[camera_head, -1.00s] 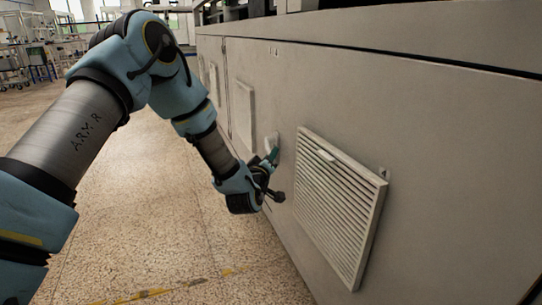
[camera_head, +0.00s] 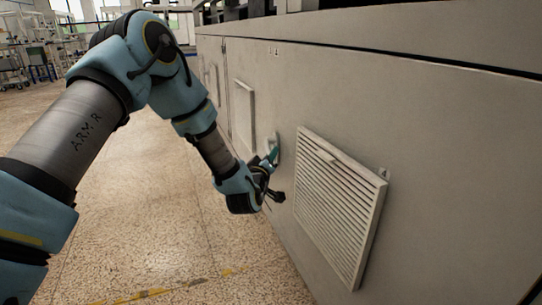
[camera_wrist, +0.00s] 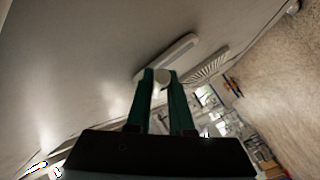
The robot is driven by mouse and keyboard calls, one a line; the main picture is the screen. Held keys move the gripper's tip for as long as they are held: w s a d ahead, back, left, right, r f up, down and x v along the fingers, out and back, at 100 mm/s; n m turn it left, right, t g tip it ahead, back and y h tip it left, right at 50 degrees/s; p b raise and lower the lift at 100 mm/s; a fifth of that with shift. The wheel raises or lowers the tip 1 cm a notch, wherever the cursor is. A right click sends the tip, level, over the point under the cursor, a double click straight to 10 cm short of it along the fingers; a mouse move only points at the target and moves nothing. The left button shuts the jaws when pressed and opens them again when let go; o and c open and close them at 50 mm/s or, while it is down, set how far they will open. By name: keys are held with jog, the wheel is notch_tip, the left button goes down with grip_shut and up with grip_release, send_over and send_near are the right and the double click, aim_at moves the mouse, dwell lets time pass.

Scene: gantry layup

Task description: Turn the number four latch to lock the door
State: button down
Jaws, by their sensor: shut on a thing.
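The latch (camera_head: 275,139) is a small pale fitting on the grey cabinet door (camera_head: 300,92), left of the slatted vent. My gripper (camera_head: 273,157) is at the latch, with green fingers reaching the door face. In the wrist view, the two green fingers of my gripper (camera_wrist: 163,82) stand on either side of a pale rounded latch knob (camera_wrist: 164,76). A long light plate (camera_wrist: 172,54) lies behind it on the door. My fingers hide much of the latch, so I cannot tell its exact angle. No number four is readable at the latch.
A slatted vent (camera_head: 338,205) stands out from the door, just right of my gripper. The speckled floor (camera_head: 150,220) is clear, with a worn yellow line (camera_head: 150,293) near the front.

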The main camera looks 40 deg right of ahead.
jog(key=shift+r, duration=0.1)
jog(key=r+p, duration=0.1)
jog(key=p, duration=0.1)
jog(key=n+y+p, duration=0.1)
jog(key=p, duration=0.1)
jog(key=shift+s+a+r+g+y+p, duration=0.1)
jog(key=shift+s+r+g+y+p, duration=0.1)
jog(key=shift+r+g+y+p, duration=0.15)
jog(key=n+g+p, duration=0.1)
jog(key=p, duration=0.1)
jog(key=r+y+p, duration=0.1)
jog(key=shift+s+n+g+p, duration=0.15)
jog(key=shift+n+g+p, duration=0.2)
jog(key=shift+n+p, duration=0.05)
jog(key=shift+g+y+p, duration=0.35)
jog(key=shift+g+p, duration=0.05)
jog(key=shift+p, duration=0.2)
jog(key=c, duration=1.1)
grip_release()
